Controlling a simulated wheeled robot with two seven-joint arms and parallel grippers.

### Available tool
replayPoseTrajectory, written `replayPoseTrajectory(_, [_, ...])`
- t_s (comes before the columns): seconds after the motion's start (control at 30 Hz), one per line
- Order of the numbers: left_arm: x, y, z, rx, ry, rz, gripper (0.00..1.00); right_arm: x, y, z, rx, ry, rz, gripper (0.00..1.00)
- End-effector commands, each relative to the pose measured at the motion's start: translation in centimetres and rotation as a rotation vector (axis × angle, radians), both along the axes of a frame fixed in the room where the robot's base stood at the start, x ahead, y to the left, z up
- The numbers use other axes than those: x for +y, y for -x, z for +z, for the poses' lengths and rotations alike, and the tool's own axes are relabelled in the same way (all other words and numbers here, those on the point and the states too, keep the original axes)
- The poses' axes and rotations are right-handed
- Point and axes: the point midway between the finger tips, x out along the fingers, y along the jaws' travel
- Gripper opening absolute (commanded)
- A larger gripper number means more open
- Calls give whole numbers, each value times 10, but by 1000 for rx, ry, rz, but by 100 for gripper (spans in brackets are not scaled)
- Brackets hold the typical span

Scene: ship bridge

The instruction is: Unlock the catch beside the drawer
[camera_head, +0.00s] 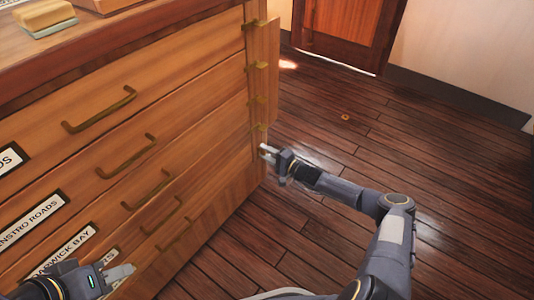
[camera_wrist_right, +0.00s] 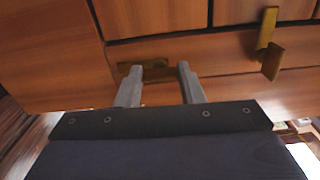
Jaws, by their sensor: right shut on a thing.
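The wooden drawer cabinet (camera_head: 200,70) fills the left of the head view, with brass handles on its drawers. Small brass catches (camera_head: 257,66) run down its right edge. My right gripper (camera_head: 264,150) is at the lowest catch, low on that edge. In the right wrist view its fingers (camera_wrist_right: 159,72) are at a flat brass catch (camera_wrist_right: 156,63) and shut on it; the fingertips hide part of it. Another brass catch (camera_wrist_right: 268,35) shows at the upper right there, apart from the fingers. My left gripper (camera_head: 120,272) is low at the left, in front of the lower drawers; its jaw gap is unclear.
A tall wooden strip (camera_head: 267,60) stands out along the cabinet's right side. Labels (camera_head: 35,220) sit on the drawer fronts. A block-like object (camera_head: 47,15) is on top. The plank floor (camera_head: 330,120) to the right is mostly clear, with a door (camera_head: 350,30) behind.

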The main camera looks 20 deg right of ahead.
Motion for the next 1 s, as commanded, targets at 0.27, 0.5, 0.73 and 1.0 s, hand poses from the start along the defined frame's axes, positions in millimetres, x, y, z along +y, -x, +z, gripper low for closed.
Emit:
replayPoseTrajectory(0.27, [0, 0, 0, 0, 0, 0, 36, 0, 0, -1, -33, 44, 0, 12])
replayPoseTrajectory(0.5, [0, 0, 0, 0, 0, 0, 36, 0, 0, -1, -37, 49, 0, 12])
replayPoseTrajectory(0.73, [0, 0, 0, 0, 0, 0, 36, 0, 0, -1, -37, 49, 0, 42])
replayPoseTrajectory(1.0, [0, 0, 0, 0, 0, 0, 36, 0, 0, 0, -36, 47, 0, 56])
